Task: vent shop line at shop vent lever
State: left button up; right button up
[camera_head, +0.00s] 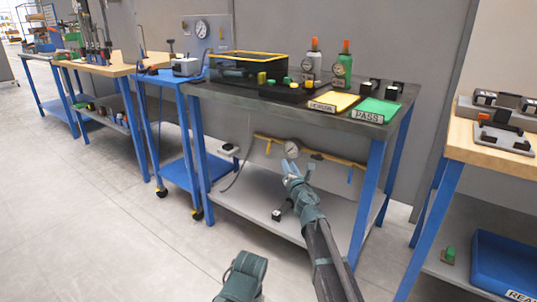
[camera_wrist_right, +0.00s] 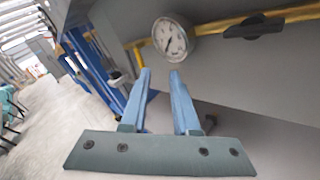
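A yellow pipe (camera_head: 340,161) runs under the dark bench top, above the lower shelf. A round white gauge (camera_head: 292,148) sits on it. A black lever (camera_head: 316,156) lies along the pipe right of the gauge. In the right wrist view the gauge (camera_wrist_right: 170,38), pipe (camera_wrist_right: 215,26) and lever (camera_wrist_right: 255,27) are at the top, beyond the fingertips. My right gripper (camera_head: 291,168) is just below and in front of the gauge. Its blue fingers (camera_wrist_right: 161,75) are apart with nothing between them. I see no contact with pipe or lever.
The bench top (camera_head: 235,91) is close above my right gripper, and the grey lower shelf (camera_head: 240,198) is below. Blue legs (camera_head: 366,185) frame the space. A small black device (camera_head: 277,215) lies on the shelf. A blue cart (camera_head: 178,172) stands left; a wooden table (camera_head: 470,150) stands right.

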aim_at(269, 150)
jog(key=w+a+n+y, duration=0.1)
jog(key=w+a+n, duration=0.1)
jog(key=w, duration=0.3)
jog(key=w+a+n+y, duration=0.1)
jog(key=w+a+n, duration=0.1)
jog(key=w+a, duration=0.1)
jog(key=w+a+n+g+y, duration=0.1)
jog(key=w+a+n, duration=0.1)
jog(key=w, duration=0.4)
jog(key=shift+w+a+f+n+y, duration=0.25)
jog(key=shift+w+f+n+y, duration=0.05)
jog(key=shift+w+f, duration=0.1)
jog(key=shift+s, duration=0.1)
jog(key=shift+c, duration=0.3)
grip_shut()
